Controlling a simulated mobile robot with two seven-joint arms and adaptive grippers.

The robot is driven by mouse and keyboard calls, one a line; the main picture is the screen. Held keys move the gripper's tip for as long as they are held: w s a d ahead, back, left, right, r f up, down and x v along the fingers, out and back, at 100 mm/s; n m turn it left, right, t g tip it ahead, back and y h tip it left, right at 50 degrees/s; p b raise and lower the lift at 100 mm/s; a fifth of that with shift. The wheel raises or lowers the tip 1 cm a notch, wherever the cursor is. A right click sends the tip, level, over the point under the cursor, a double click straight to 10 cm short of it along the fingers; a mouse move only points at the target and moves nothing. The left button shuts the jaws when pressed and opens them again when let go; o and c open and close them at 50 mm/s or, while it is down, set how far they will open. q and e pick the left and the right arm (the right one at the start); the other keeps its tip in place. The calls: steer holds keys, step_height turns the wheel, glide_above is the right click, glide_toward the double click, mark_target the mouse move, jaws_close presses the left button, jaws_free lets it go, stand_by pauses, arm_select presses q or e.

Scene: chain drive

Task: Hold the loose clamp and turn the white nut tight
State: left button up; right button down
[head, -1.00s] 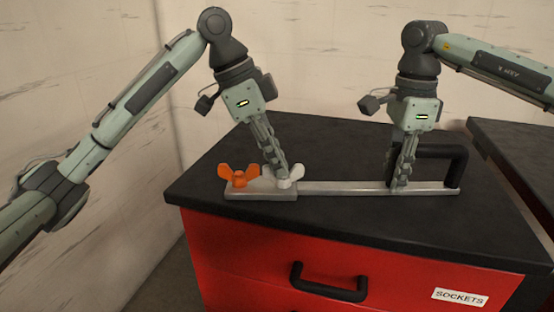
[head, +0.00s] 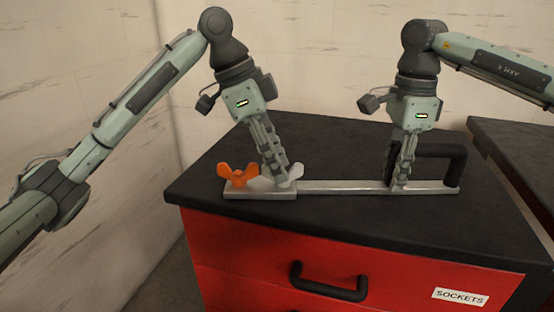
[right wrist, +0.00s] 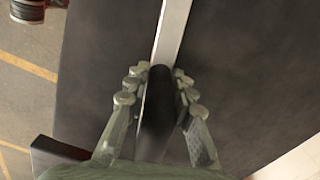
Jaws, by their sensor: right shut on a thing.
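The clamp is a long pale metal bar (head: 340,187) lying on the black worktop, with a black loop handle (head: 458,168) at its right end and a flat block (head: 255,195) at its left end. The white nut (head: 295,172), a wing nut, sits on that block beside an orange wing nut (head: 238,177). My left gripper (head: 277,181) points down at the white nut and partly hides it; whether its fingers grip the nut is unclear. My right gripper (head: 400,183) is shut on the near upright of the black handle, which also shows between its fingers in the right wrist view (right wrist: 157,110).
The black worktop (head: 330,145) tops a red drawer cabinet (head: 240,255) with a "SOCKETS" label (head: 460,297). The worktop is clear behind and in front of the bar. A second dark surface (head: 515,145) stands at the right.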

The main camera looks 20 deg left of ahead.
arm_select(q)
steer(key=v, duration=1.2)
steer(key=shift+a, duration=0.1)
arm_select(e)
steer(key=c, duration=1.2)
jaws_free()
